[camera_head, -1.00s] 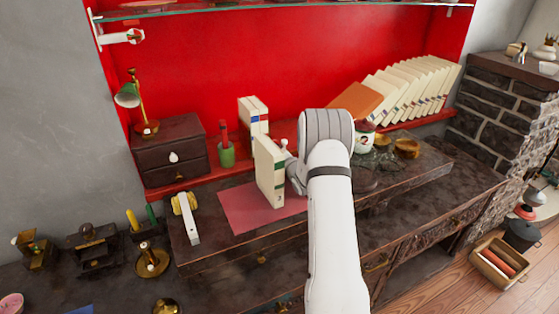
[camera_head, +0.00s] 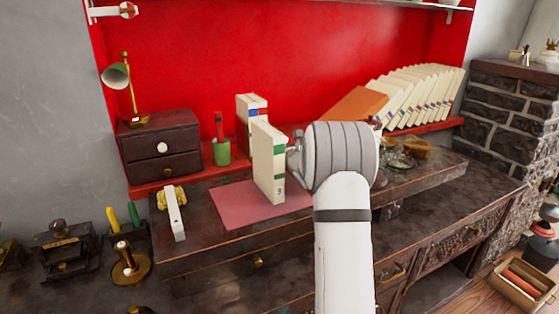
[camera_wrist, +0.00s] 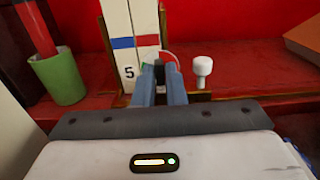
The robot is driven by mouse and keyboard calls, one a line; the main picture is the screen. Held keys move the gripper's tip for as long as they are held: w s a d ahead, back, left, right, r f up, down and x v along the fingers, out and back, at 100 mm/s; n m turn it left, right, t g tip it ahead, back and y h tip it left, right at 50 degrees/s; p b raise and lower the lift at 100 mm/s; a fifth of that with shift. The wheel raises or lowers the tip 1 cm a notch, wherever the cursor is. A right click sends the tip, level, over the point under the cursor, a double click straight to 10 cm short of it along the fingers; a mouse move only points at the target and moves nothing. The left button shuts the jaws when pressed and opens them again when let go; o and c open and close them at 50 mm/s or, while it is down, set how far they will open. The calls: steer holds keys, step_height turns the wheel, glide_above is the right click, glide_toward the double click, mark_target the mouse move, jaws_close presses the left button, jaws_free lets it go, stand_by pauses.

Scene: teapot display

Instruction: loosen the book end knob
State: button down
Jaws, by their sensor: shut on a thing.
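Another white knob (camera_wrist: 202,68) stands apart, just right of the fingers. A brass book end (camera_wrist: 162,18) edges the books, which also show in the head view (camera_head: 247,112).
A white book with a green band (camera_head: 268,162) stands upright on a pink mat (camera_head: 232,208), left of my wrist. A green cup (camera_head: 221,152) holds a red stick. Leaning books (camera_head: 425,95) and an orange book (camera_head: 352,103) are at the right.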

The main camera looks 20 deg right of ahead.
steer(key=n+b, duration=0.2)
steer(key=b, duration=0.2)
steer(key=f+n+b, duration=0.1)
steer(key=n+b, duration=0.1)
steer(key=b, duration=0.2)
steer(key=shift+f, duration=0.2)
steer(key=n+b, duration=0.2)
steer(key=b, duration=0.1)
steer(key=n+b, duration=0.1)
steer(key=b, duration=0.1)
steer(key=shift+d+r+n, duration=0.1)
steer(key=shift+r+n, duration=0.15)
steer(key=shift+n, duration=0.05)
steer(key=shift+r, duration=0.15)
steer(key=c, duration=1.5)
jaws_free()
steer(key=shift+r, duration=0.2)
steer(key=shift+c, duration=0.2)
steer(key=s, duration=0.7)
steer(key=shift+s+d, duration=0.1)
steer(key=shift+s, duration=0.3)
